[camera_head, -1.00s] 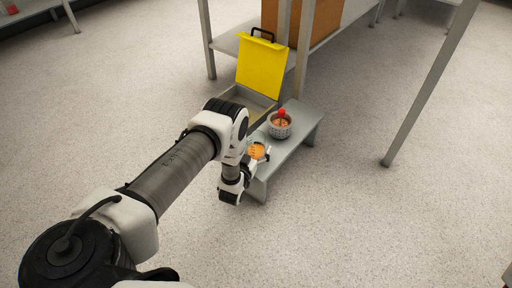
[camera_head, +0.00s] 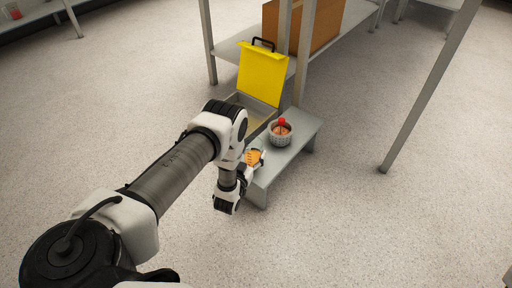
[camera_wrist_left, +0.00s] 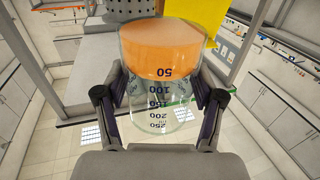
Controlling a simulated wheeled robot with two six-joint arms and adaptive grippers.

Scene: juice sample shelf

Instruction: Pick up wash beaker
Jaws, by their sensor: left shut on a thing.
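The beaker is clear glass with dark volume marks and orange contents; it fills the middle of the left wrist view (camera_wrist_left: 165,55). My left gripper (camera_wrist_left: 160,98) is shut on its sides, one dark finger pad on each side. In the head view, the beaker's orange contents (camera_head: 254,158) show at the near left end of a small grey bench, beside my left gripper (camera_head: 249,160). My wrist hides part of the beaker there. I cannot tell whether its base touches the bench. My right gripper is not in view.
Behind my arm stands an open case with a yellow lid (camera_head: 261,75). Shelf posts (camera_head: 430,90) rise behind and to the right. Floor at right is clear.

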